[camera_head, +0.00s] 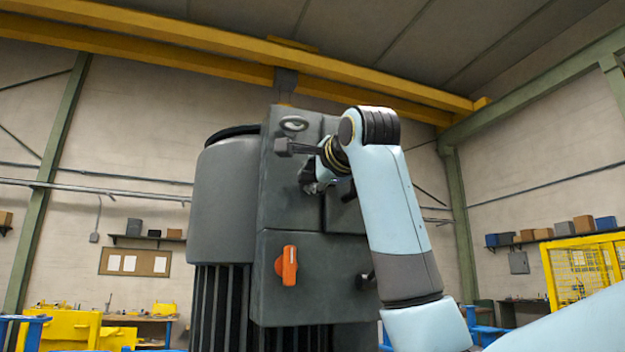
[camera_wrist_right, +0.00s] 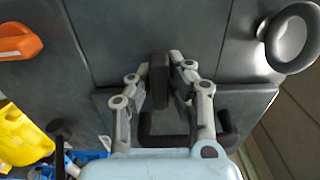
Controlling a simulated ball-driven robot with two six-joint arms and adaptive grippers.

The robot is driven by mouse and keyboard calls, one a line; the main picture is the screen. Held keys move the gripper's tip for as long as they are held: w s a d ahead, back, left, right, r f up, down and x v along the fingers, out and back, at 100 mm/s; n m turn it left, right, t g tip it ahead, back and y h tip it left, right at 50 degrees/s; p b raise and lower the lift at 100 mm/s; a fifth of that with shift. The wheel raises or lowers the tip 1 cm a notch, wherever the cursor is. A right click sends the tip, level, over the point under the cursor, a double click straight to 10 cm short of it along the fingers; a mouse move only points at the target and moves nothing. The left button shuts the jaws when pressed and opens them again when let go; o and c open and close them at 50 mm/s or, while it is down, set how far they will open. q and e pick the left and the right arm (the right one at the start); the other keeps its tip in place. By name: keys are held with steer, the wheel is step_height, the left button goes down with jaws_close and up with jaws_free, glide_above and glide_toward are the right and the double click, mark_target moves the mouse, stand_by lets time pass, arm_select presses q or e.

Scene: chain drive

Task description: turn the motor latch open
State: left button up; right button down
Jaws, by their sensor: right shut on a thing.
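The motor (camera_head: 226,190) is a large dark grey machine with a boxy panelled front. The motor latch (camera_wrist_right: 158,80) is a dark upright bar on the panel, between my right fingers in the right wrist view. My right gripper (camera_wrist_right: 160,72) is shut on it, one finger on each side. In the head view my right gripper (camera_head: 312,182) is at the upper panel, and its fingers and wrist largely hide the latch. My left gripper is not in view.
An orange handle (camera_head: 287,265) sits on the lower panel, and a grey ring (camera_head: 294,123) is above my gripper. A black knob (camera_head: 365,282) sticks out at lower right. A dark bracket handle (camera_wrist_right: 185,141) lies close to my fingers. Yellow fencing (camera_head: 585,265) stands far right.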

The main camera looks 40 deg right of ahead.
steer(key=shift+n, duration=0.3)
steer(key=n, duration=0.3)
steer(key=shift+f+n, duration=0.1)
steer(key=shift+n, duration=0.2)
steer(key=n, duration=0.9)
steer(key=shift+n, duration=2.4)
steer(key=c, duration=1.2)
jaws_free()
steer(key=shift+c, duration=0.2)
